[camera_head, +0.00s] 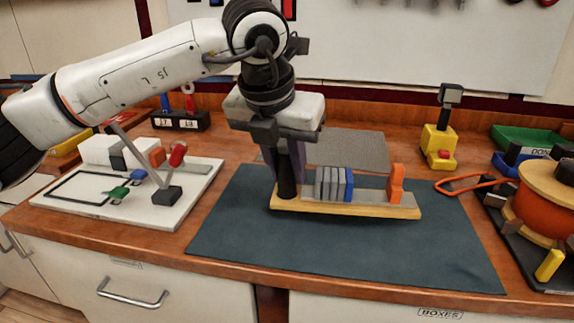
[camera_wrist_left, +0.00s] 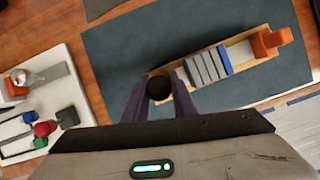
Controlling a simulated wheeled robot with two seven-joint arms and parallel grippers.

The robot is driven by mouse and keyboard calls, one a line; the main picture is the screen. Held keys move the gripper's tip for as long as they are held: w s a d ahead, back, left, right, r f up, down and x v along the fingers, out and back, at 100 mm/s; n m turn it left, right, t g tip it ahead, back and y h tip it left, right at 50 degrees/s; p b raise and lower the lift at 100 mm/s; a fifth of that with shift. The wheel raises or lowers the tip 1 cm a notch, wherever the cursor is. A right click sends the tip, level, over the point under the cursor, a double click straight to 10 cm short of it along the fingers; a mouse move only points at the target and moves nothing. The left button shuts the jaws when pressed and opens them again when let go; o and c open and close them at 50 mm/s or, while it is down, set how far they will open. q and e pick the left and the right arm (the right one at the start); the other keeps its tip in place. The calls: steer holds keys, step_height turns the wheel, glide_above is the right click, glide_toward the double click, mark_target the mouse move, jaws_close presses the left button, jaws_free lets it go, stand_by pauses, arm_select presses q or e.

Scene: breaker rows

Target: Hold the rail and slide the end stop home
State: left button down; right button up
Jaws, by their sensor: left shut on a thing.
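A grey rail (camera_head: 368,195) runs along a light wooden base (camera_head: 345,208) on the dark mat. Several grey breakers (camera_head: 326,183) and a blue one (camera_head: 349,186) stand side by side on its left part. The orange end stop (camera_head: 395,184) stands upright near the rail's right end, with bare rail between it and the blue breaker. My left gripper (camera_head: 288,188) is shut on a black upright post (camera_head: 286,190) at the base's left end. The wrist view shows the post's round top (camera_wrist_left: 159,88) between the fingers, the blue breaker (camera_wrist_left: 224,60) and the end stop (camera_wrist_left: 270,42).
The dark mat (camera_head: 235,230) is clear in front of the base. A white board with switches (camera_head: 85,205) lies at left. A yellow block device (camera_head: 438,145), a green bin (camera_head: 520,138) and an orange reel (camera_head: 545,205) stand at right.

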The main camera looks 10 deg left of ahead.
mark_target(287, 190)
arm_select(q)
steer(key=shift+f+b, duration=1)
steer(key=shift+f, duration=0.15)
steer(key=shift+f+b, duration=0.7)
steer(key=shift+f, duration=0.2)
steer(key=shift+f+b, duration=0.1)
steer(key=shift+b, duration=0.25)
steer(key=shift+f, duration=0.15)
stand_by(0.6)
